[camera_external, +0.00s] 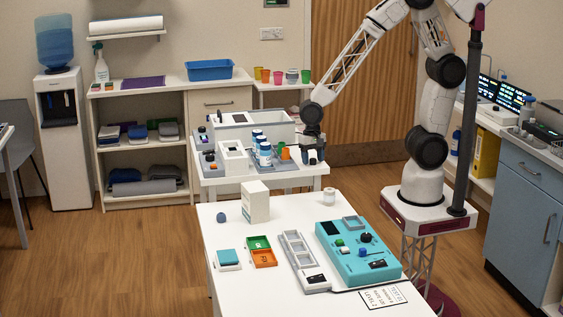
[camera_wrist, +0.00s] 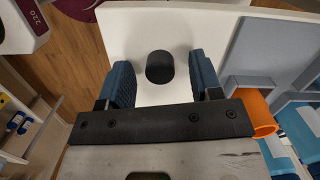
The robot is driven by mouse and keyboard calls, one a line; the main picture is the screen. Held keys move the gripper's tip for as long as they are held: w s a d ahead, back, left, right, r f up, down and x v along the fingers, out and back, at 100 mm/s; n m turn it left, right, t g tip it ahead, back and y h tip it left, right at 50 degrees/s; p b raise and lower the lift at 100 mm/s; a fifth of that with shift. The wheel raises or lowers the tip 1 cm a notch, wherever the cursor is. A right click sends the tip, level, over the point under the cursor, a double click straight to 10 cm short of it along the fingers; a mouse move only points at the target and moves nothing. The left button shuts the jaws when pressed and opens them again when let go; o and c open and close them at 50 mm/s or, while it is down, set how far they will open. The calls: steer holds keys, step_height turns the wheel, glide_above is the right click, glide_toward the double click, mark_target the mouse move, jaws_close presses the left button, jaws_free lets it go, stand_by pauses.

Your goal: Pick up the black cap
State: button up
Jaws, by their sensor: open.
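The black cap (camera_wrist: 160,67) is a short dark cylinder on the white table top (camera_wrist: 208,22) in the wrist view. My gripper (camera_wrist: 162,72) is open, with one blue finger pad to the left of the cap and one to the right. Clear gaps show on both sides, so the pads do not touch it. In the external view my gripper (camera_external: 313,150) points down over the right end of the far white table. The cap cannot be made out clearly there.
An orange cup (camera_wrist: 252,98) and a grey divided tray (camera_wrist: 275,60) lie right of my gripper in the wrist view. White bottles with blue caps (camera_external: 264,152) stand left of my gripper. The nearer table holds a teal device (camera_external: 375,266) and a white box (camera_external: 256,203).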

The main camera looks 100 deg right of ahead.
mark_target(315, 159)
steer(key=c, duration=1)
steer(key=shift+r, duration=0.15)
steer(key=shift+r, duration=0.5)
steer(key=shift+s+r, duration=0.2)
steer(key=shift+r, duration=0.4)
steer(key=shift+s+r, duration=0.15)
steer(key=shift+r, duration=0.45)
steer(key=s+a+r, duration=0.1)
steer(key=s, duration=1.4)
steer(key=shift+r, duration=0.15)
steer(key=shift+s, duration=0.1)
